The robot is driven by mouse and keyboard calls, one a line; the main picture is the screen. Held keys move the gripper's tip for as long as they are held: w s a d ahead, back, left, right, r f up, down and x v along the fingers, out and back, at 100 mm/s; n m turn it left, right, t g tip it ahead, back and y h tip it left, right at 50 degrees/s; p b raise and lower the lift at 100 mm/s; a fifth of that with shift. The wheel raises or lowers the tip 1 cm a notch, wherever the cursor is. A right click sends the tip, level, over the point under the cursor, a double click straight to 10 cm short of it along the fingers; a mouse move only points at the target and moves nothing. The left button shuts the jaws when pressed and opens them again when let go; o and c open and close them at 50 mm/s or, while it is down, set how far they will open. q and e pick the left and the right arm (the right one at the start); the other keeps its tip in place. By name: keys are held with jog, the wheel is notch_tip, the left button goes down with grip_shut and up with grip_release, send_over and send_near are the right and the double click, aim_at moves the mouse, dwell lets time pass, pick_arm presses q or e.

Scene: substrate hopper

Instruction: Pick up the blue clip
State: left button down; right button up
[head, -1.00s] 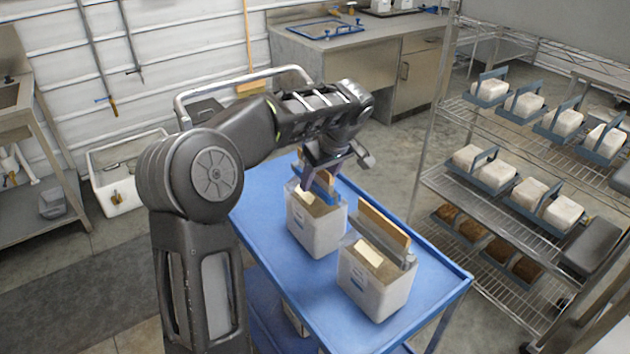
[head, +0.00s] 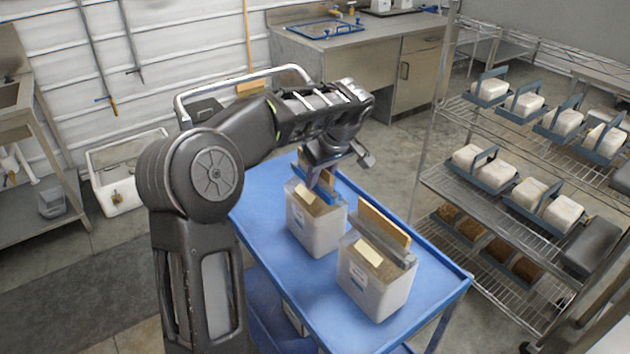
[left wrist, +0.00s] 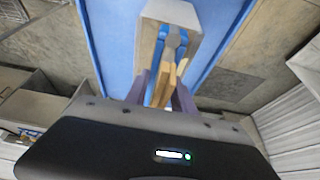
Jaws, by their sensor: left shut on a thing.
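The blue clip (head: 327,196) sits at the top of the farther white container (head: 316,232) on the blue cart, beside a wooden board. My left gripper (head: 324,179) points down over that container and is shut on the clip. In the left wrist view the blue clip (left wrist: 161,46) and wooden strips show between the purple fingers (left wrist: 160,92); the exact contact is partly hidden. My right gripper is not in view.
A second white container (head: 372,289) with a wooden board and a grey clip stands nearer on the blue cart (head: 262,205). A wire rack (head: 440,183) with several white blocks in blue holders stands at right. A steel counter (head: 345,45) is behind.

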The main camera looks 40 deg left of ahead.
pick_arm(q)
jog(key=shift+r, duration=0.5)
notch_tip(320, 180, up, 4)
jog(key=shift+r+b, duration=0.15)
jog(key=shift+b, duration=0.25)
notch_tip(320, 180, up, 4)
jog(key=shift+f+p, duration=0.1)
jog(key=shift+p, duration=0.9)
jog(key=shift+r+p, duration=0.4)
jog(key=shift+r, duration=0.15)
jog(key=shift+f, duration=0.1)
